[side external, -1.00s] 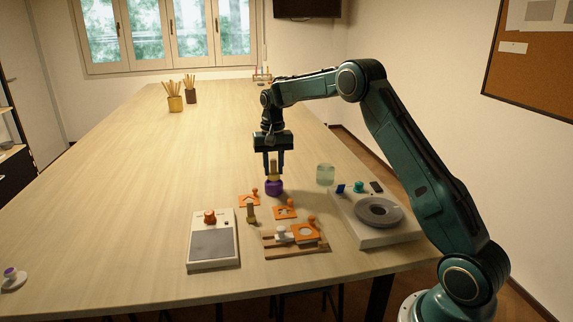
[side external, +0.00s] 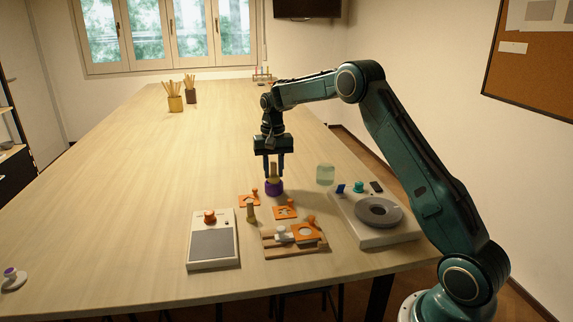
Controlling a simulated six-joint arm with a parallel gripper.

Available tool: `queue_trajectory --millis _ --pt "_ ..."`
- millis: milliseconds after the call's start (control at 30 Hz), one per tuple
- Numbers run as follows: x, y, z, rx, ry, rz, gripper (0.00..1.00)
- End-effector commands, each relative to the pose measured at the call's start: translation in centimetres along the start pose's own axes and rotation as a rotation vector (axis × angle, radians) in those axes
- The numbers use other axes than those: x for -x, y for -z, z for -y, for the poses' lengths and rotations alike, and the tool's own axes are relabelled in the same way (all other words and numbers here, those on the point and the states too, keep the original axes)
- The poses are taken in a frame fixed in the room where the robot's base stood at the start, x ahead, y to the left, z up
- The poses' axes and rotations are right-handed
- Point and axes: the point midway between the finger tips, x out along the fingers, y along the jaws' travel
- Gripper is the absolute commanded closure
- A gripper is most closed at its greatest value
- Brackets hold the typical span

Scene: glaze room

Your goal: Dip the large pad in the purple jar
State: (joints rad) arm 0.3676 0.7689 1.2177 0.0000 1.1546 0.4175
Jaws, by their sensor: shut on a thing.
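The purple jar (side external: 274,189) stands on the table behind the orange plates. My gripper (side external: 274,175) is right above it, pointing down and shut on a tan-handled tool (side external: 273,170), which I take to be the large pad. The tool is upright, and its lower end is at the jar's mouth or inside it; its pad face is hidden. A second, smaller tan-handled tool (side external: 251,212) stands upright on the table in front of the jar, to the left.
Orange plates (side external: 249,201) lie in front of the jar. A wooden rack (side external: 272,249), a grey-topped device (side external: 212,245) and a wheel unit (side external: 379,212) stand nearer. A pale green glass (side external: 325,175) is to the right. A purple-knobbed white disc (side external: 13,280) lies far left.

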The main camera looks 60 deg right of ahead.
Motion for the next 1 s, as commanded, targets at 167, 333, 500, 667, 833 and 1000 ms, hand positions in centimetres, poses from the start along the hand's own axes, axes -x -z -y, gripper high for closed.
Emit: queue_trajectory --millis 167,333,500,667,833,1000 --pt "-0.5 0.0 0.0 0.000 -0.001 0.001 0.95" --pt "-1.0 0.0 0.0 0.000 0.000 0.001 0.95" --pt "-1.4 0.0 0.0 0.000 0.000 0.001 0.95" --pt "-1.5 0.0 0.0 0.000 0.000 0.001 0.95" --pt "-1.4 0.0 0.0 0.000 0.000 0.000 0.95" --pt "-1.5 0.0 0.0 0.000 0.000 0.001 0.95"
